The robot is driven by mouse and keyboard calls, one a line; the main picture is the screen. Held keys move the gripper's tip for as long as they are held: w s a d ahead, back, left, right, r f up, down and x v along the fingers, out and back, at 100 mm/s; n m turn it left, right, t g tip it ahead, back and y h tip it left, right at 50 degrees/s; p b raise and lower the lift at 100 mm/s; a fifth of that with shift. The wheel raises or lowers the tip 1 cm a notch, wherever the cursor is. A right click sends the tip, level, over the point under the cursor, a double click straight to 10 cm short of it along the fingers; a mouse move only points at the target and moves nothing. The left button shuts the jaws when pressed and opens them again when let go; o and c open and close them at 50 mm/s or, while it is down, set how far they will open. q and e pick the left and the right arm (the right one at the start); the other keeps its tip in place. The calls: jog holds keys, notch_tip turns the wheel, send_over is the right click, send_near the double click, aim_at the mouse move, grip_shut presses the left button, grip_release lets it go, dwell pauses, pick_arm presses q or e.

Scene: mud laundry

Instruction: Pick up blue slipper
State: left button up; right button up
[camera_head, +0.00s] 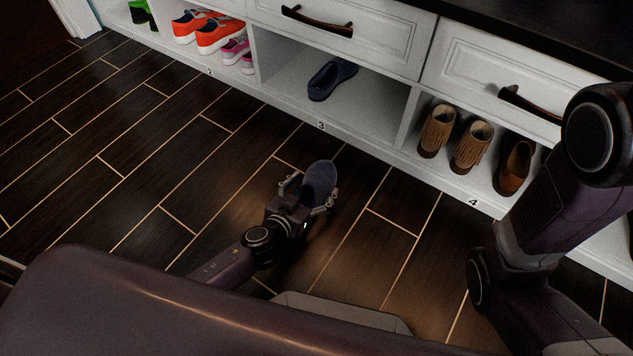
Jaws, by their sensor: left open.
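One blue slipper (320,178) lies on the dark wood floor in front of the cubbies. My left gripper (310,190) is open, with one finger on each side of this slipper. I cannot tell whether the fingers touch it. The slipper's near end is partly hidden by the gripper. A second blue slipper (332,78) sits in the white cubby marked 3 (385,98), apart from the gripper. My right arm shows at the right, but its gripper is not in view.
Fringed brown boots (437,131) and a brown shoe (515,167) stand in cubby 4. Orange sneakers (220,36) and pink shoes (236,52) stand in cubby 2. Drawers with dark handles (318,22) are above. The floor (100,150) at the left is clear.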

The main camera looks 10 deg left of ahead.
pick_arm(q)
jog(key=shift+c, duration=0.4)
jog(key=c, duration=1.2)
jog(key=shift+c, duration=0.3)
jog(key=shift+r, duration=0.2)
